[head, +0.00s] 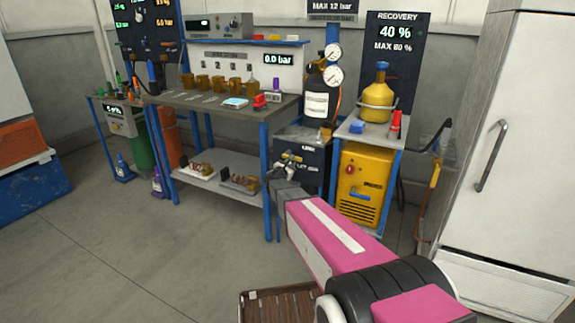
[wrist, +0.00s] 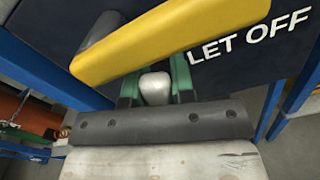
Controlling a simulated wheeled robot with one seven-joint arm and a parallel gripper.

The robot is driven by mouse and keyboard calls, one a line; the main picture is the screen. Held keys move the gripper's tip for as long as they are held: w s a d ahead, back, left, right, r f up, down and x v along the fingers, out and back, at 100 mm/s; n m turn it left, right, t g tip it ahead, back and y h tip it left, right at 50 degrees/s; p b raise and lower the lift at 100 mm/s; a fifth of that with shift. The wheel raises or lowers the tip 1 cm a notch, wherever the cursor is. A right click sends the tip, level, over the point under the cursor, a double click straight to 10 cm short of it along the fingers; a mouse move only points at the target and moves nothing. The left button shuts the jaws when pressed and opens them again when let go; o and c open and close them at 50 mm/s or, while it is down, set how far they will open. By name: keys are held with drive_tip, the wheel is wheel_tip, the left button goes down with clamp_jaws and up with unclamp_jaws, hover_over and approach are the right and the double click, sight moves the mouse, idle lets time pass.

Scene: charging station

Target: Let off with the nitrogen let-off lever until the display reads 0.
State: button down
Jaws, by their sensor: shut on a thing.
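The let-off station is a dark box (head: 303,150) under the nitrogen bottle, and its white LET OFF lettering (wrist: 250,35) shows in the wrist view. A yellow lever bar (wrist: 175,40) slants across the dark face beside the lettering. My gripper (wrist: 155,90) has its green fingers closed around a pale rounded knob (wrist: 155,87) just below the bar. I cannot tell how knob and bar join. In the head view my gripper (head: 289,168) is at the front of the box. The bench display (head: 279,58) appears to read 0.0 bar.
A black bottle with two gauges (head: 332,76) stands behind the box. A workbench (head: 215,105) is to the left. A yellow recovery machine (head: 366,180) under a small table is close on the right, then a white cabinet (head: 515,150). Floor (head: 130,250) at the front left is clear.

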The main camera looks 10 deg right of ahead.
sight(301, 174)
drive_tip(key=m, duration=0.1)
drive_tip(key=s+d+m, duration=0.1)
drive_tip(key=f+m, duration=0.1)
drive_tip(key=shift+s+d+m, duration=0.15)
drive_tip(key=shift+d+m, duration=0.1)
drive_tip(key=shift+m, duration=0.15)
drive_tip(key=m, duration=0.1)
drive_tip(key=d+f+m, duration=0.1)
drive_tip(key=m, duration=0.1)
drive_tip(key=shift+s+d+f+m, duration=0.1)
drive_tip(key=shift+s+f+m, duration=0.1)
drive_tip(key=shift+s+m, duration=0.15)
drive_tip(key=m, duration=0.1)
drive_tip(key=f+m, duration=0.1)
drive_tip(key=m, duration=0.1)
drive_tip(key=shift+s+d+f+m, duration=0.25)
drive_tip(key=shift+s+d+f, duration=0.05)
drive_tip(key=shift+d+f, duration=0.1)
drive_tip(key=shift+s+f+m, duration=0.1)
drive_tip(key=shift+f+m, duration=0.4)
drive_tip(key=shift+m, duration=0.4)
drive_tip(key=shift+f+m, duration=0.5)
drive_tip(key=shift+m, duration=0.4)
drive_tip(key=c, duration=1)
unclamp_jaws()
drive_tip(key=shift+o, duration=0.2)
drive_tip(key=v, duration=1)
drive_tip(key=shift+s+a, duration=0.15)
drive_tip(key=shift+s, duration=0.15)
